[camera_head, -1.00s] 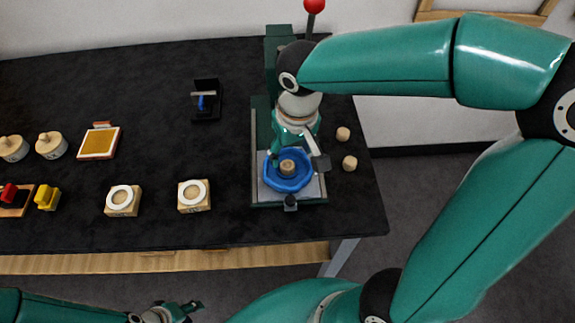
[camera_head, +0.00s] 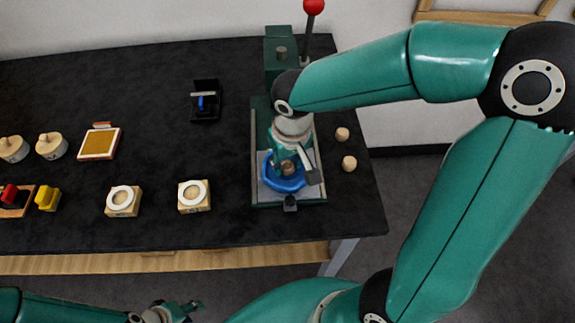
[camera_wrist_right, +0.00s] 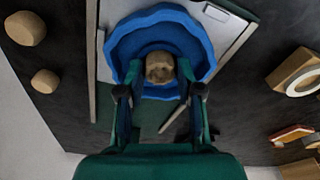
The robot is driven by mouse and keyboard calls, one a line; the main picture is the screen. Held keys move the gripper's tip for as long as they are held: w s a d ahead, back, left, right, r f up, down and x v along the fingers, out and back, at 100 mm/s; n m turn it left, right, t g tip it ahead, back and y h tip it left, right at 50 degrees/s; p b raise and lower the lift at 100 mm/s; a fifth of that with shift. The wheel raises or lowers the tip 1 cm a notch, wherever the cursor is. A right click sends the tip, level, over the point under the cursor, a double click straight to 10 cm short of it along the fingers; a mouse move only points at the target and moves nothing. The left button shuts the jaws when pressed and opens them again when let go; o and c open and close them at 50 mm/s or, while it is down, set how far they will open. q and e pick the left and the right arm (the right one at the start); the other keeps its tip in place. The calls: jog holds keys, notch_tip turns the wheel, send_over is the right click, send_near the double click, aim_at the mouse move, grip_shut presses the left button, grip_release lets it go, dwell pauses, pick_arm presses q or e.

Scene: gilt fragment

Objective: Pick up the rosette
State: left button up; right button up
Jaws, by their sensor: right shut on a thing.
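A blue scalloped dish-like piece (camera_head: 283,186) lies on the grey plate of the green press. A small tan round piece (camera_wrist_right: 160,67) stands in its middle. I cannot tell for sure which of these is the rosette. My right gripper (camera_wrist_right: 160,80) comes down over the dish, its fingers at both sides of the tan piece and shut on it. The right gripper also shows in the head view (camera_head: 287,166), partly hiding the dish. My left gripper (camera_head: 190,306) is at the bottom edge, away from the table; its fingers are too small to judge.
The green press (camera_head: 282,48) has a red-knobbed lever (camera_head: 314,7). Two tan cylinders (camera_head: 342,134) stand right of it. Two wooden blocks with white rings (camera_head: 194,194), a black holder (camera_head: 205,101) and a gold pad (camera_head: 98,144) stand left. The middle of the table is clear.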

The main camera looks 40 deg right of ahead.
aim_at(288, 165)
jog(key=shift+r, duration=0.1)
notch_tip(288, 165, up, 20)
jog(key=shift+f+p, duration=0.1)
jog(key=shift+p, duration=0.65)
dwell(0.9)
